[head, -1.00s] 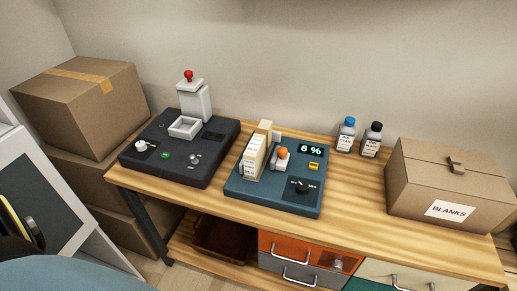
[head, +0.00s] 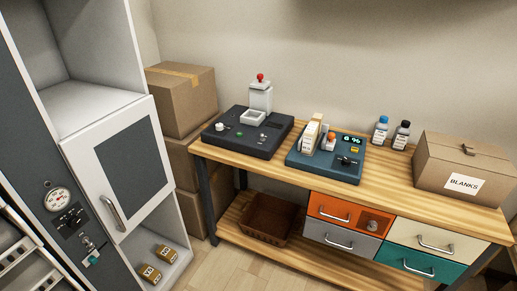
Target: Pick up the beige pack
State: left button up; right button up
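No pack can be singled out with certainty as the beige pack. A cream, labelled pack (head: 310,135) stands upright in the left part of the teal device (head: 318,168) on the bench, with another pale tan upright piece close behind it. Two small tan packs with dark labels, a nearer one (head: 149,274) and a farther one (head: 167,253), lie on the floor of the white cabinet at lower left. Neither of my grippers shows in the head view.
The wooden bench (head: 400,187) also holds a dark press device (head: 240,137), two bottles and a cardboard box marked BLANKS (head: 455,172). A brown basket (head: 269,218) sits on the lower shelf beside several drawers. The cabinet door (head: 120,165) stands at left.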

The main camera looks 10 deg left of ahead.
aim_at(311, 134)
jog(key=u, duration=1.05)
jog(key=i, duration=1.4)
jog(key=z, duration=0.65)
jog(key=i, duration=0.55)
jog(key=z, duration=0.45)
